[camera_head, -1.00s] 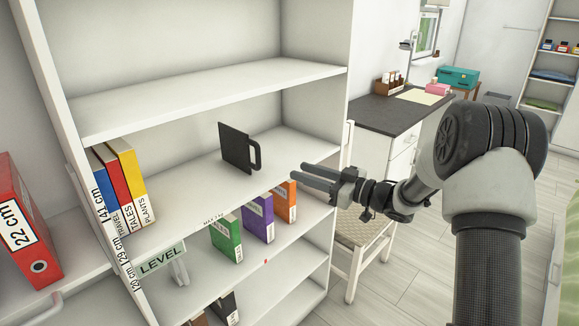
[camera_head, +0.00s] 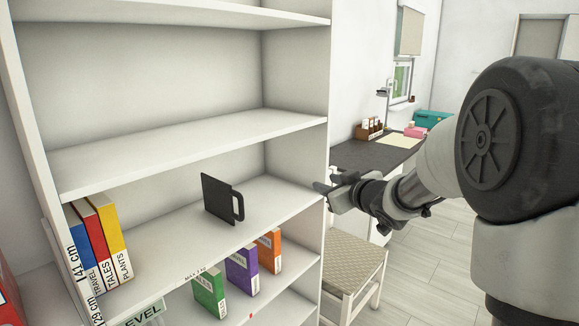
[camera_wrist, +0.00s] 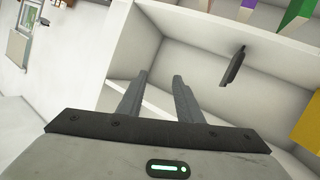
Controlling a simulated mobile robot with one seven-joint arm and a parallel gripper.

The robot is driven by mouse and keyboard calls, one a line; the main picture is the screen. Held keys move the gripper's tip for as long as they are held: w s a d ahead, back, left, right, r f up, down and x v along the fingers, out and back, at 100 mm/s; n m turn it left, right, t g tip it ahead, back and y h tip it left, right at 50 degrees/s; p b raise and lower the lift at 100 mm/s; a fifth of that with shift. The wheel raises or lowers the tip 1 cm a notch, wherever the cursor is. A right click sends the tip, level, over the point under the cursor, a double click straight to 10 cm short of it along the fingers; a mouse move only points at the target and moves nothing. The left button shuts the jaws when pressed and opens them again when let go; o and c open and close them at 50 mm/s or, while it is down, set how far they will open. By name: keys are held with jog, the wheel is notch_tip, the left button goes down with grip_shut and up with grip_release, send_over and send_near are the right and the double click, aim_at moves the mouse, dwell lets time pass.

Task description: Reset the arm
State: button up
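My gripper (camera_head: 332,189) is at the right side of the white shelf unit, in front of its right upright. In the wrist view my gripper (camera_wrist: 158,97) shows two grey fingers spread apart with nothing between them. A black bookend-like object with a handle (camera_head: 218,199) stands upright on the middle shelf, to the left of my gripper and apart from it. It also shows in the wrist view (camera_wrist: 233,66), on the shelf beyond the fingers.
Blue, red and yellow books (camera_head: 97,243) stand at the shelf's left. Green (camera_head: 209,293), purple (camera_head: 242,270) and orange (camera_head: 269,251) boxes stand one shelf lower. A chair (camera_head: 352,262) and dark-topped desk (camera_head: 372,156) are right of the shelf unit. Floor (camera_head: 425,262) shows beyond the chair.

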jog(key=s+d+r+m+g+h, duration=0.1)
jog(key=s+d+r+m+h, duration=0.2)
jog(key=s, duration=0.4)
jog(key=s+d+r+m+g+h, duration=0.1)
jog(key=s+d+m+h, duration=0.1)
jog(key=s+d+h, duration=0.45)
jog(key=s+a+f+m+g+y, duration=0.1)
jog(key=s+a+f+g+y, duration=0.2)
jog(key=s, duration=1)
jog(key=s+a+f+m+g+y, duration=0.1)
jog(key=s+a+f+g, duration=0.2)
jog(key=s, duration=0.9)
notch_tip(320, 180, up, 15)
jog(key=s+p, duration=0.1)
jog(key=p, duration=1.5)
jog(key=shift+d+p, duration=0.15)
jog(key=shift+p, duration=0.15)
